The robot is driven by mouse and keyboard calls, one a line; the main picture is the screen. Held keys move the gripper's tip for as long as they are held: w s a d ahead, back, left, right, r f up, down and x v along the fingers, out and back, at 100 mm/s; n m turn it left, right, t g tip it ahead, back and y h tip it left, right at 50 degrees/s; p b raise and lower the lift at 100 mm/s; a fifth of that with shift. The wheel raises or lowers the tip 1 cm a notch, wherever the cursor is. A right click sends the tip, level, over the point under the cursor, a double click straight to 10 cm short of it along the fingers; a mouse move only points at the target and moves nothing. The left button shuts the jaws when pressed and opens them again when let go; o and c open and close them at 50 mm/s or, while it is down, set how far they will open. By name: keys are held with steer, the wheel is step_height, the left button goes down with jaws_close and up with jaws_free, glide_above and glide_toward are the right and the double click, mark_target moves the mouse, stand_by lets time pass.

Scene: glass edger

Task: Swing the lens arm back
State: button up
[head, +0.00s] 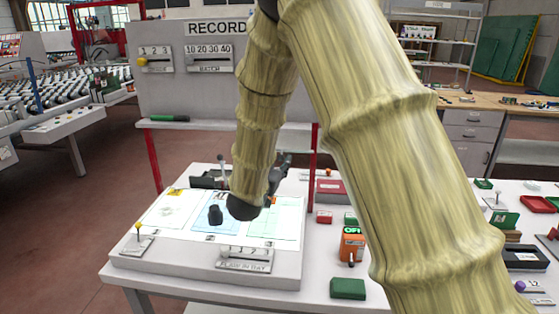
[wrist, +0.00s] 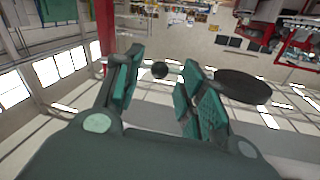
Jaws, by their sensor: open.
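My gripper (wrist: 160,85) is open in the wrist view, its green-padded fingers spread apart with nothing between them at the tips. A small black ball (wrist: 160,69), like a knob, shows in the gap between the fingers; I cannot tell how far beyond them it is. A dark oval disc (wrist: 242,87), which may be the lens, lies just right of the right finger. In the head view my gripper (head: 286,163) is a dark shape partly hidden behind my arm, over the back of the lit panel. The lens arm itself is not clearly seen there.
The lit panel (head: 165,212) sits on a white table with a black knob-like piece (head: 215,215) on it. The RECORD board (head: 185,90) rises behind.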

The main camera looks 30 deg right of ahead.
steer(key=v, duration=1)
